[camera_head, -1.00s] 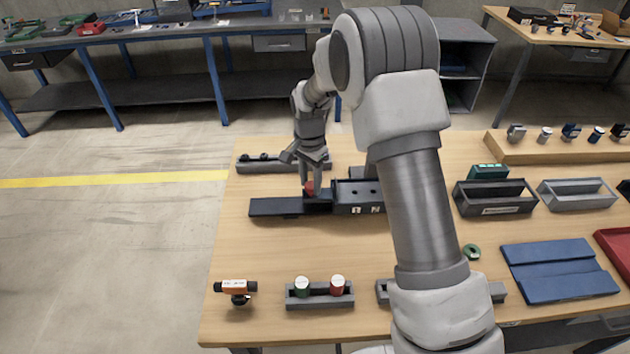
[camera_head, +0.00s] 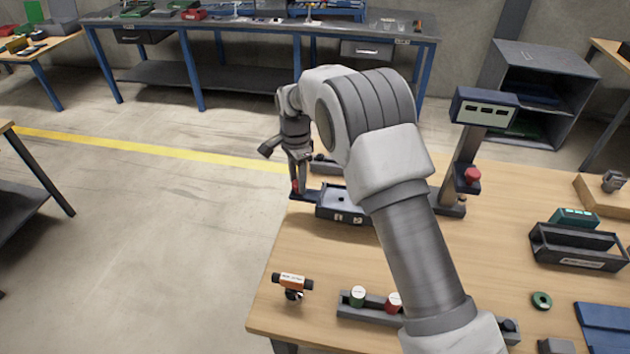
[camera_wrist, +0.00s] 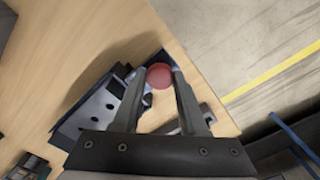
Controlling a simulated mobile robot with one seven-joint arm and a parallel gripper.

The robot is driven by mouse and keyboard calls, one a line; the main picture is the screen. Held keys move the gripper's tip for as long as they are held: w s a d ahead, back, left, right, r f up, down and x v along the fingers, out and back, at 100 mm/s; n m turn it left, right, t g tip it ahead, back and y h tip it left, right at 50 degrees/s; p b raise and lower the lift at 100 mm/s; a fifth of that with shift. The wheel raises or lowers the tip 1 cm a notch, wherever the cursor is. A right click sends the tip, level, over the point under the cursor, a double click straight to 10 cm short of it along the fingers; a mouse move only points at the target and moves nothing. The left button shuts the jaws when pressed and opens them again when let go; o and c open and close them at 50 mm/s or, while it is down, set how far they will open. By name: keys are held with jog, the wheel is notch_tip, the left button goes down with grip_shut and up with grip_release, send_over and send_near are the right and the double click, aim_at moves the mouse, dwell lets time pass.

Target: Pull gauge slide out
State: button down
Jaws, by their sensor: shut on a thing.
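The gauge slide (camera_head: 342,213) is a dark block with a recessed top, a round hole and small number labels on its front. It lies at the left edge of the table, left of a dark gauge stand (camera_head: 462,150) with a display head. A red knob (camera_head: 295,187) is at the slide's left end. My gripper (camera_head: 297,178) points down and is shut on this knob. In the wrist view the red knob (camera_wrist: 159,76) sits between the two fingertips, with the slide (camera_wrist: 98,108) and its holes below left. My arm hides the slide's right end.
A grey holder (camera_head: 327,167) lies just behind the slide. An orange-and-black tool (camera_head: 292,281) and a rack with a green and a red canister (camera_head: 394,301) stand at the front. A dark bin (camera_head: 580,246) is at the right. Open floor lies left of the table.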

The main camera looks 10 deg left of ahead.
jog(key=shift+a+r, duration=0.1)
jog(key=shift+a, duration=0.45)
jog(key=shift+c, duration=2.2)
grip_release()
jog(key=shift+r, duration=0.1)
notch_tip(320, 180, up, 17)
jog(key=shift+r, duration=0.15)
